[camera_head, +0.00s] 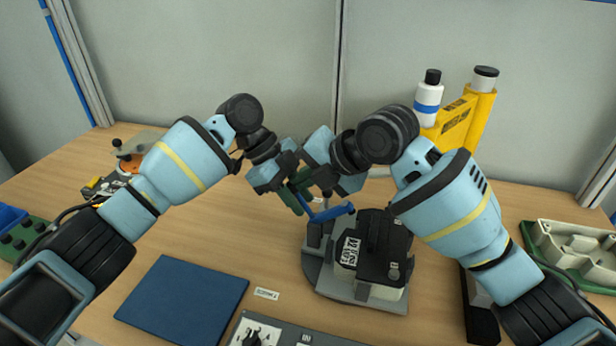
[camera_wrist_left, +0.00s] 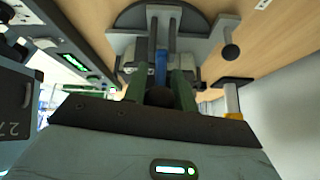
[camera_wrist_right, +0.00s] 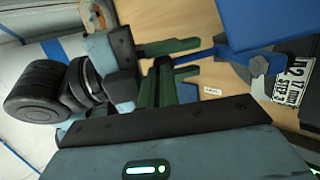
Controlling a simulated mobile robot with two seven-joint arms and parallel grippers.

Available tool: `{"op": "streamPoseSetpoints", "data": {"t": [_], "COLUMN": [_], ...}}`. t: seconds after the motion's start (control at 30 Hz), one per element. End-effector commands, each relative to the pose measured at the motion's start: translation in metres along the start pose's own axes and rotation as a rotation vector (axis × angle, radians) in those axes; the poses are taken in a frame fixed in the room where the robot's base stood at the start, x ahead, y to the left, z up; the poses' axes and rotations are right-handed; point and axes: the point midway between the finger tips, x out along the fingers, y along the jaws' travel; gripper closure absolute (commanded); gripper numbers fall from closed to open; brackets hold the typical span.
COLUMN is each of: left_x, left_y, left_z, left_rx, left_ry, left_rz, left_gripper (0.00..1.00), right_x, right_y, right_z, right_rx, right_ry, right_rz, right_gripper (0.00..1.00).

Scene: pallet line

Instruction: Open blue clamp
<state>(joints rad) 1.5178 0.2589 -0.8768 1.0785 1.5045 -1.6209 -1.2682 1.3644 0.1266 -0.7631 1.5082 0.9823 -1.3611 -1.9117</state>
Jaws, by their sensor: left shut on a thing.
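The blue clamp handle (camera_head: 326,213) rises beside a black part in the grey fixture. My left gripper (camera_head: 299,199) is shut on the handle near its black knob (camera_wrist_left: 160,97), with the blue lever (camera_wrist_left: 160,68) between the green fingers. The handle (camera_wrist_right: 230,54) and left fingers also show in the right wrist view. In the head view both grippers overlap, hiding part of the handle and the right fingertips.
The labelled black part (camera_head: 375,248) sits on the grey fixture base (camera_head: 325,280). A blue mat (camera_head: 183,303) lies front left. A yellow stand (camera_head: 458,125) with a white bottle (camera_head: 428,100) is behind right. A green tray (camera_head: 565,262) lies far right.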

Motion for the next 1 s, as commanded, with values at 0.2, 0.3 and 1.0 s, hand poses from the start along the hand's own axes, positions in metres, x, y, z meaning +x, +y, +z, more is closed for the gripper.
{"op": "streamPoseSetpoints", "data": {"t": [0.2,0.3,1.0], "left_x": [0.001,0.001,-0.087], "left_y": [-0.001,-0.001,-0.002], "left_z": [-0.011,-0.01,-0.008], "left_rx": [0.02,0.018,0.017], "left_ry": [0.014,0.013,0.012], "left_rz": [0.002,0.002,-0.002], "left_gripper": [0.54,0.54,0.54], "right_x": [0.005,0.004,0.003], "right_y": [-0.003,-0.003,-0.002], "right_z": [-0.002,-0.001,-0.001], "right_rx": [0.005,0.004,0.003], "right_ry": [0.003,0.003,0.002], "right_rz": [-0.006,-0.005,-0.003], "right_gripper": [1.0,1.0,1.0]}}
